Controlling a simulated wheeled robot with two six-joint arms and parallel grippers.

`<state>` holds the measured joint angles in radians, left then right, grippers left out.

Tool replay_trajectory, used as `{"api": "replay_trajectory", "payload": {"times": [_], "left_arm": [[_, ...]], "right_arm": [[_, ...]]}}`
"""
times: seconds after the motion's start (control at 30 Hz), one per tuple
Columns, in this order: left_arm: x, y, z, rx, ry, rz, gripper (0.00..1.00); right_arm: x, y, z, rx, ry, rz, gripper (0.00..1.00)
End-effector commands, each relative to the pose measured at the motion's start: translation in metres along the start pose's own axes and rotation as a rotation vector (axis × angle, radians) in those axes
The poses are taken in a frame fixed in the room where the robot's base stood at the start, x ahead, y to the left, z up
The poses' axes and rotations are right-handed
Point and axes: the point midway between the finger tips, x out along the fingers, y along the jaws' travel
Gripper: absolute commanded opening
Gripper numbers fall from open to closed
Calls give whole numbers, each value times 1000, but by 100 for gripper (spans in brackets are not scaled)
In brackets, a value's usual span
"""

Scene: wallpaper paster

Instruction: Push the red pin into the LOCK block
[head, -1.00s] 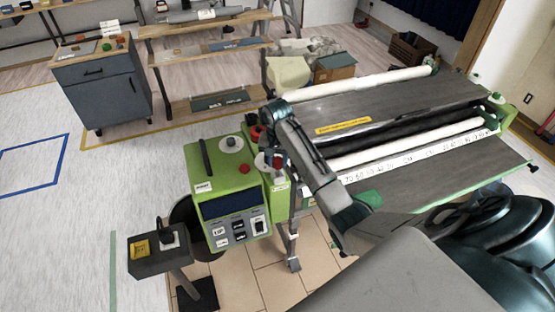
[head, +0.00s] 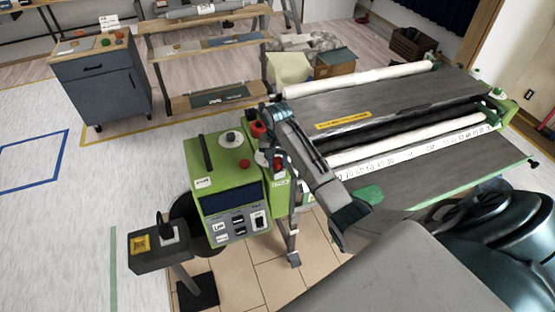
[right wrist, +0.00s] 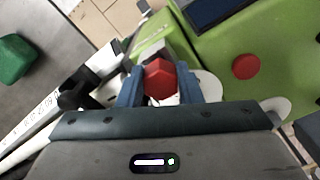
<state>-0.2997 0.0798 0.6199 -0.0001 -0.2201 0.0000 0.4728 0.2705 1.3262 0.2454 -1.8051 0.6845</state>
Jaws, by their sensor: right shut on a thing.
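My right gripper (head: 278,164) is over the right edge of the green machine (head: 228,181). In the right wrist view its two blue-grey fingers (right wrist: 160,88) are shut on the red pin (right wrist: 158,76), whose six-sided head shows between them. The pin's lower part is hidden by the head and fingers. In the head view a small label that appears to read LOCK (head: 280,184) is on the block just below the gripper. How far the pin is in the block cannot be told. My left gripper is in neither current view.
A red button (right wrist: 246,67) is on the machine's green face beside the gripper. A red knob (head: 257,128) is just behind the gripper. White rollers (head: 360,80) and a grey table (head: 440,160) extend to the right. A small stand (head: 160,257) is at the left.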

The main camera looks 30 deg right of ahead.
Motion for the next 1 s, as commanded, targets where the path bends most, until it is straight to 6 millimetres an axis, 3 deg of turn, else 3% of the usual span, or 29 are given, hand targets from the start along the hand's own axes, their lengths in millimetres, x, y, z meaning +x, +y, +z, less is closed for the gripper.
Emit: {"api": "replay_trajectory", "payload": {"times": [0.37, 0.4, 0.53, 0.83, 1.0], "left_arm": [[2, 0, 0, 0, 0, 0, 36], [2, 0, 0, 0, 0, 0, 36], [2, 0, 0, 0, 0, 0, 36], [1, 0, 0, 0, 0, 0, 36], [-6, 1, -1, -1, 1, 1, 36]], "right_arm": [[10, 0, 0, 0, 0, 0, 10], [10, 0, 0, 0, 0, 0, 34], [10, 0, 0, 0, 0, 0, 57], [7, 0, -1, 0, 1, 0, 57], [-14, -2, -12, -1, 2, 0, 57]]}}
